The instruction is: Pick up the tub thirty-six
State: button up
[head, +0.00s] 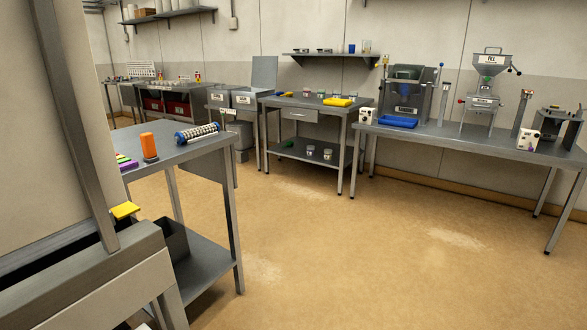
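Several small tubs stand on the middle table, among them one with a red top (306,93) and one near the yellow pad (321,94). Two whitish tubs, a left one (311,150) and a right one (327,154), stand on that table's lower shelf. All are far off and too small for me to read any number, so I cannot tell which is tub thirty-six. My gripper is not in view.
The middle table (283,101) also holds a yellow pad (338,102). A long bench (460,142) with machines stands right. A near table (178,152) holds an orange bottle (148,146). A beige panel (48,150) blocks the left. The floor (370,260) is clear.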

aim_at(310, 149)
jog(key=i, duration=4.55)
jog(key=i+j, duration=0.15)
jog(key=i, duration=0.3)
jog(key=i+j, duration=0.1)
jog(key=i, duration=0.3)
jog(key=i+j, duration=0.15)
jog(key=i, duration=0.3)
jog(key=l+z, duration=0.05)
